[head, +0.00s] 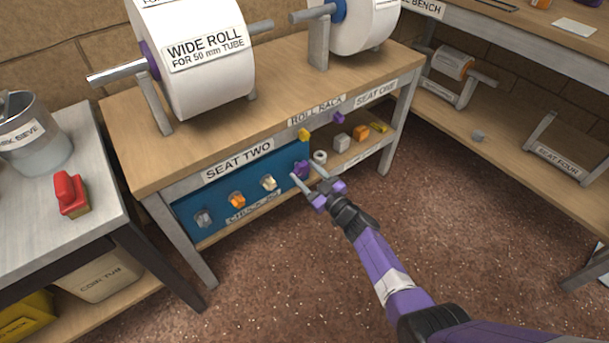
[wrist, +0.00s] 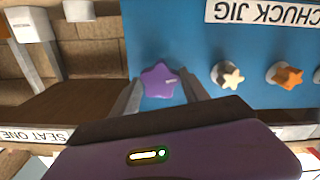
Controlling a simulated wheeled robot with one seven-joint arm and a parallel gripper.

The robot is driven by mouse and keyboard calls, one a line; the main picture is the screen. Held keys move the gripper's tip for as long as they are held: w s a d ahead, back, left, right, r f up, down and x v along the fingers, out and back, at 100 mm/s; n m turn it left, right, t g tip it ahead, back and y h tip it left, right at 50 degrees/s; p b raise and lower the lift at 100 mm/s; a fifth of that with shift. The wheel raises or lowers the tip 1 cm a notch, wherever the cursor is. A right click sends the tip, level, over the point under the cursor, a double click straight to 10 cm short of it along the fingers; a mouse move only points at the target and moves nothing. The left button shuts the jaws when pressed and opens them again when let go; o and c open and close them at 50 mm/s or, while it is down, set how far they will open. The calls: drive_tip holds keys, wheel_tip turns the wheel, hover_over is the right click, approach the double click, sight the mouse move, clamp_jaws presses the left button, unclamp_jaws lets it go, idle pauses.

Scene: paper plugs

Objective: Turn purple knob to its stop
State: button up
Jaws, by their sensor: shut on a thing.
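The purple knob (wrist: 160,80) is star-shaped, with a small pale mark on its right side in the wrist view. It is on the blue chuck jig panel (wrist: 200,30), at the panel's right end in the head view, where the knob (head: 300,169) is partly hidden by my gripper. My gripper (head: 310,178) reaches it from the front right. In the wrist view my gripper (wrist: 163,92) has one finger on each side of the knob and is shut on it.
A white knob (head: 268,183), an orange knob (head: 237,200) and a grey knob (head: 204,218) sit along the same panel. The wooden bench top (head: 270,95) overhangs it. A lower shelf (head: 350,152) holds small blocks and a white ring. The carpet in front is clear.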

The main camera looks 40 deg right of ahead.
sight(304, 171)
drive_tip(key=n+b, duration=0.2)
drive_tip(key=n, duration=0.4)
drive_tip(key=shift+f, duration=0.1)
drive_tip(key=n+b, duration=0.1)
drive_tip(key=n, duration=0.3)
drive_tip(key=shift+n+b, duration=0.3)
drive_tip(key=shift+b, duration=0.05)
drive_tip(key=o, duration=1.4)
drive_tip(key=shift+c, duration=0.2)
drive_tip(key=shift+s, duration=0.1)
drive_tip(key=shift+s+r+p, duration=0.2)
drive_tip(key=shift+s+p, duration=0.55)
drive_tip(key=shift+s, duration=0.25)
drive_tip(key=shift+s+f+p, duration=0.1)
drive_tip(key=shift+s+p, duration=0.3)
drive_tip(key=shift+s, duration=0.5)
